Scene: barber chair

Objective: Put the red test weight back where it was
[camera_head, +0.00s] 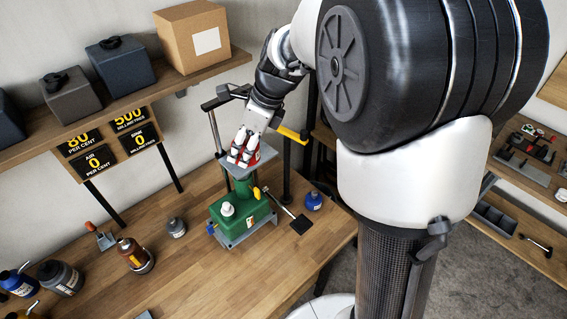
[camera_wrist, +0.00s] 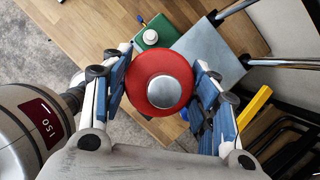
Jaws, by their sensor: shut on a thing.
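The red test weight is a round red disc with a shiny metal middle. In the wrist view the red test weight (camera_wrist: 135,82) sits between the two blue-padded fingers of my gripper (camera_wrist: 161,78), which is shut on it. In the head view, bits of red show between the fingers of my gripper (camera_head: 243,155). My gripper is at the grey plate (camera_head: 232,168) on top of the green pump unit (camera_head: 236,212). The same plate (camera_wrist: 212,48) shows beyond the weight in the wrist view. I cannot tell whether the weight touches the plate.
Grey posts and a yellow bar (camera_head: 293,135) stand close behind my gripper. Signs (camera_head: 98,165) read 80 and 0 per cent, 500 and 0 millimetres. The front bench is mostly clear.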

